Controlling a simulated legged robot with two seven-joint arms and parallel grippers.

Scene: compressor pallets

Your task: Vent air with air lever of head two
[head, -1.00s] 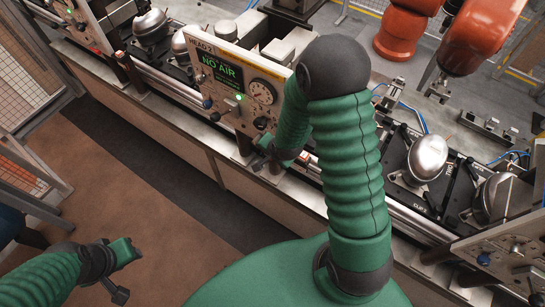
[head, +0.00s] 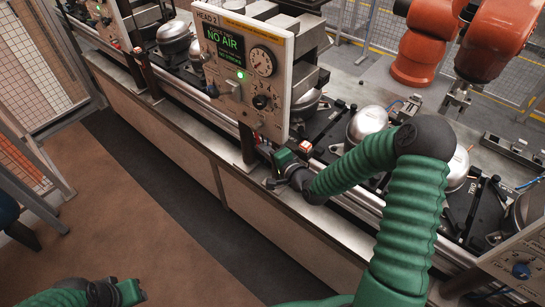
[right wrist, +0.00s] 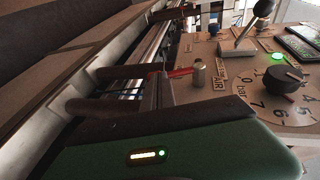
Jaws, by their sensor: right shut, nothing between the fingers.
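The head two panel (head: 245,60) shows "NO AIR" in green on its display and has a lit green lamp (right wrist: 278,57). A lever with a black ball (right wrist: 264,8) stands on a pale metal base. A small brass-coloured peg (right wrist: 200,72) and a red part (right wrist: 180,72) sit by the "AIR" lettering; I cannot tell for certain which is the air lever. My right gripper (head: 281,163) is shut and empty, below the panel's lower right corner. In the right wrist view its dark fingers (right wrist: 115,104) show apart from the ball lever. My left gripper (head: 130,291) is low at left, its jaws unclear.
A round gauge (head: 262,61) and a black rotary knob (right wrist: 283,78) are on the panel. Silver compressors (head: 368,122) stand on black pallets along the conveyor. An orange robot arm (head: 420,45) is behind. The brown floor (head: 110,215) at left is clear.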

